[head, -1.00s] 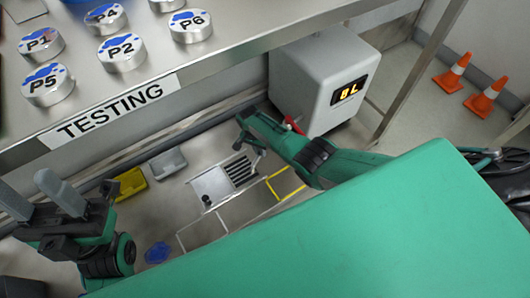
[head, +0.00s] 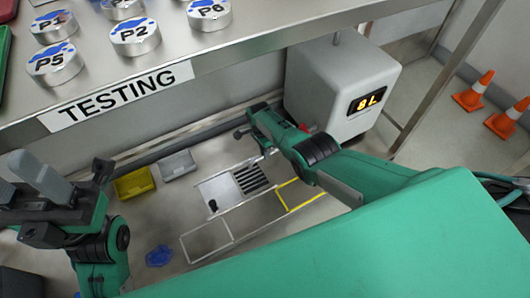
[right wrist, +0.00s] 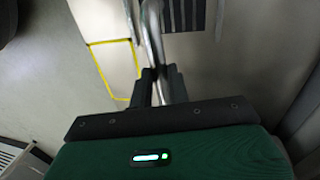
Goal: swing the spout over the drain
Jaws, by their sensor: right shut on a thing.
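The spout is a bare metal tube (right wrist: 152,38) in the right wrist view, running between the fingers of my right gripper (right wrist: 160,82), which is shut on it. In the head view my right gripper (head: 248,132) is beside the white dispenser box, just above the drain in the picture; it mostly hides the spout. The drain (head: 251,181) is a dark slotted grille in a light metal plate; its slots also show at the top of the right wrist view (right wrist: 184,12). My left gripper (head: 20,180) is open and empty at the left edge.
The white dispenser box (head: 330,75) shows "8L". A yellow tray (head: 134,183) and a grey tray (head: 178,165) lie left of the drain. A yellow outline (head: 298,196) is right of it. A shelf labelled TESTING (head: 118,95) with round weights overhangs. Orange cones (head: 474,91) stand far right.

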